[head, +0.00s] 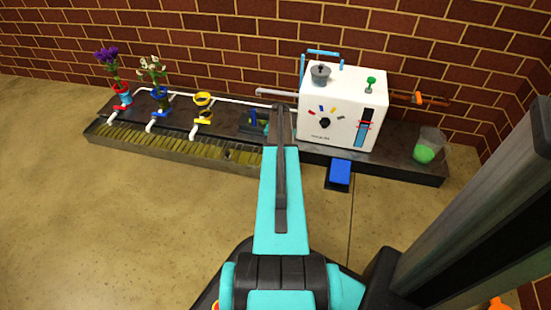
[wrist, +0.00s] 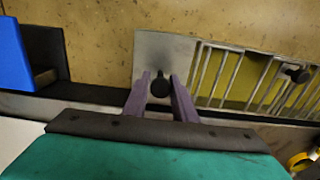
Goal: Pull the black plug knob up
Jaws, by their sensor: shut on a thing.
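The black plug knob (wrist: 160,86) shows in the wrist view, above a pale grey plate (wrist: 163,52) beside the slatted trough. My gripper (wrist: 161,80) has its two purple fingers on either side of the knob and is shut on it. I cannot tell whether the knob sits down or is raised. In the head view my own arm hides the gripper and this knob.
A second dark knob (wrist: 297,73) is on the trough grate (head: 180,142). A blue pedal (head: 340,172) is on the floor in front of the white machine (head: 342,107). Flowers in a red vase (head: 122,95) and a blue vase (head: 157,97) stand left. A cup (head: 428,146) is right.

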